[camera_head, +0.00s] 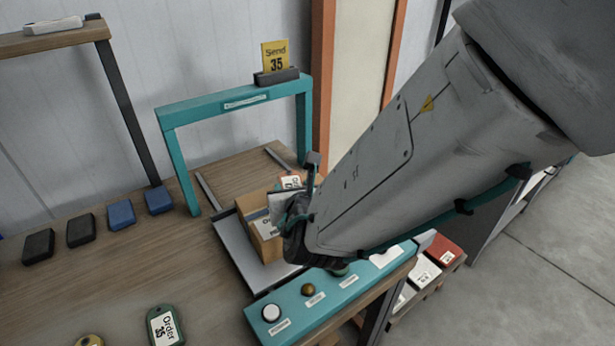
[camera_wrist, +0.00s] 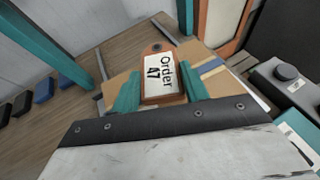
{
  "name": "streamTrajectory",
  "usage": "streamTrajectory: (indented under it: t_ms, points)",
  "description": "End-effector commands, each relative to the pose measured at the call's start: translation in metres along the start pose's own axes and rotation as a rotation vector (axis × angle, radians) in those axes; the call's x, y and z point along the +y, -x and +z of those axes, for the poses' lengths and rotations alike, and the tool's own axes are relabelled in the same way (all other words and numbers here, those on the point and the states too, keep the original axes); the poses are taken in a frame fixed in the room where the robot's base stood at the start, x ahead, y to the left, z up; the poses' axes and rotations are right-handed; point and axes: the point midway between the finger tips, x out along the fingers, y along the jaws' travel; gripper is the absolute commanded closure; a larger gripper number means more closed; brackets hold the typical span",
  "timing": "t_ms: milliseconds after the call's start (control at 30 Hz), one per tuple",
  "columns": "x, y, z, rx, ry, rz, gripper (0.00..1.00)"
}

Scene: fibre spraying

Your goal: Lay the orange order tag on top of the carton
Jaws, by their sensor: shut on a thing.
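The orange order tag (camera_wrist: 162,75) reads "Order 47" in the wrist view. My gripper (camera_wrist: 160,92) is shut on it, with a teal finger on each side. In the head view the tag (camera_head: 290,182) shows only in part behind my gripper (camera_head: 298,200). In the wrist view the carton (camera_wrist: 120,88) lies beneath and behind the tag. Whether the tag touches the carton, I cannot tell.
A teal arch (camera_head: 235,103) spans the bench, with a yellow "Send 35" card (camera_head: 275,56) on top. A teal button panel (camera_head: 325,292) runs along the front. A green "Order 35" tag (camera_head: 165,326) lies on the bench. Black and blue blocks (camera_head: 121,214) stand at left.

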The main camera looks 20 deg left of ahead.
Motion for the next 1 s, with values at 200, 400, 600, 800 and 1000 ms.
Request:
streamTrajectory:
  t_ms: [200,400,600,800,1000]
  points:
    - [0.005,-0.010,-0.027,0.004,0.006,0.006,0.77]
    - [0.005,-0.012,-0.031,-0.001,0.003,0.007,0.77]
    - [0.004,-0.013,-0.034,0.001,0.003,0.005,0.77]
    - [0.003,-0.013,-0.034,0.000,0.002,0.004,0.34]
    - [0.003,-0.013,-0.032,0.000,0.002,0.004,0.34]
